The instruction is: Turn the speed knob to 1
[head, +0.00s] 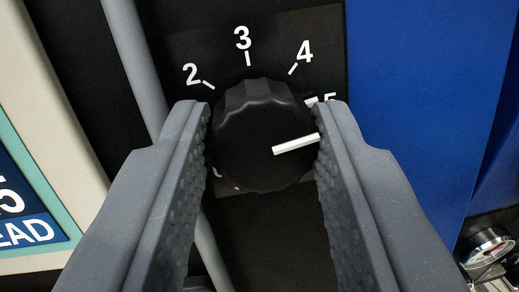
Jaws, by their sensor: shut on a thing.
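The speed knob (262,120) is black with scalloped sides and a white pointer line on its face. It sits in the middle of the head view on a black dial plate (325,40) with white numbers 2, 3, 4 and 5. The pointer line aims to the right and slightly up, a little below the 5 mark. My gripper (263,125) is shut on the knob, one grey finger on its left and one on its right. The number 1 is not visible; the left finger and the knob cover the lower left of the dial.
A grey tube (137,50) runs down just left of the dial and passes behind the left finger. A blue panel (430,80) lies to the right. A pressure gauge (487,248) is at the lower right. A sign (25,215) stands at the lower left.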

